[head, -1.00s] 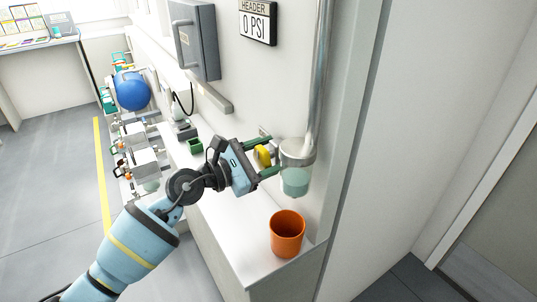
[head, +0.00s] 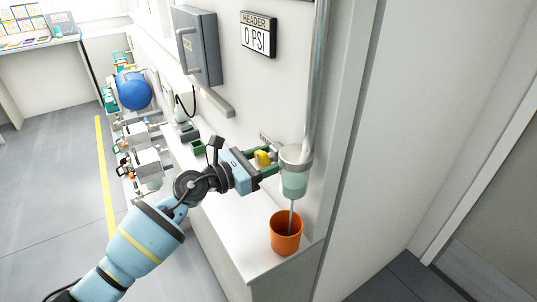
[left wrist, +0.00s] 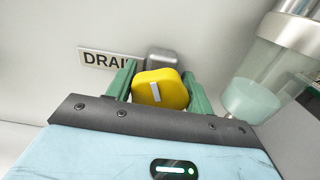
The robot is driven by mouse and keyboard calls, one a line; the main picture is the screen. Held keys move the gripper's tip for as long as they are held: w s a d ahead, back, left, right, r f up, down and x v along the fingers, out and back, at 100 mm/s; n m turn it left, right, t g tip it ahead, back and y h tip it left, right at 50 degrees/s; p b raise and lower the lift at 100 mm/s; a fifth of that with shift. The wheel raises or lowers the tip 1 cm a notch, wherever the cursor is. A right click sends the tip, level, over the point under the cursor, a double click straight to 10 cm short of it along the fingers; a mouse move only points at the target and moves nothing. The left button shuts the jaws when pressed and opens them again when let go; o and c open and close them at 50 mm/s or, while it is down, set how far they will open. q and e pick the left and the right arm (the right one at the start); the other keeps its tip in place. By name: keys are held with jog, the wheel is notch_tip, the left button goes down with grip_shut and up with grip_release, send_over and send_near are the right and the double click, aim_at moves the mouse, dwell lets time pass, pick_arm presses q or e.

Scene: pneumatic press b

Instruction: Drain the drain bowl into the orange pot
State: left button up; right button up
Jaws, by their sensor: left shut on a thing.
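The drain bowl (head: 293,182) is a clear cup with pale green liquid under a metal pipe on the wall. It also shows in the left wrist view (left wrist: 252,98). A thin stream (head: 291,212) falls from its bottom into the orange pot (head: 286,236), which stands upright on the white counter below. My left gripper (head: 268,165) is shut on a yellow knob (head: 262,158) beside the bowl. In the left wrist view the yellow knob (left wrist: 160,90) sits between the green fingers, with a white mark on its face, tilted slightly off vertical. My right gripper is not in view.
A "DRAIN" label (left wrist: 104,60), partly covered by a finger, is on the wall. A gauge sign (head: 258,35) reads "HEADER 0 PSI". A grey wall box (head: 198,48) hangs at upper left. The white counter (head: 236,228) is clear left of the pot.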

pick_arm(q)
jog(key=shift+r+n+p, duration=0.15)
jog(key=shift+n+p, duration=0.25)
jog(key=shift+n, duration=0.5)
jog(key=shift+w+n, duration=0.1)
jog(key=shift+n, duration=0.2)
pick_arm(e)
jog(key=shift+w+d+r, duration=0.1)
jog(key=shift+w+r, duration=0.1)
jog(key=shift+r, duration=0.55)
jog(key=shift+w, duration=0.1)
pick_arm(q)
jog(key=o, duration=0.9)
jog(key=shift+a, duration=0.1)
jog(key=shift+o, duration=0.3)
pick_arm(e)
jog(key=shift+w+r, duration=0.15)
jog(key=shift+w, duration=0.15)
